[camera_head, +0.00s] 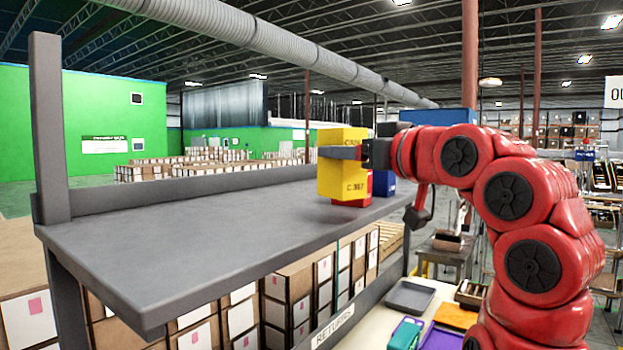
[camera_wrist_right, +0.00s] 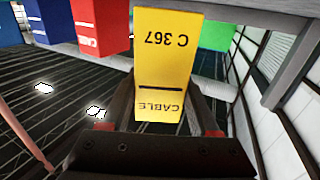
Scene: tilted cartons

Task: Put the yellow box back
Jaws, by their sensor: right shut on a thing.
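The yellow box (camera_head: 342,183), marked C 367, is at the far right end of the grey shelf (camera_head: 190,235). My right gripper (camera_head: 345,152) reaches in from the right and is shut on it, near its upper part. The wrist view shows the yellow box (camera_wrist_right: 165,52), with "CABLE" on its other visible face, between the fingers of the right gripper (camera_wrist_right: 165,90). A red box (camera_head: 353,203) shows partly behind and below the yellow box. I cannot tell whether the yellow box touches the shelf or the red box. My left gripper is not in view.
The shelf's left and middle are bare. A grey post (camera_head: 48,130) rises at its left end. Cartons (camera_head: 290,290) are stacked below, with a grey tray (camera_head: 410,296) at lower right.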

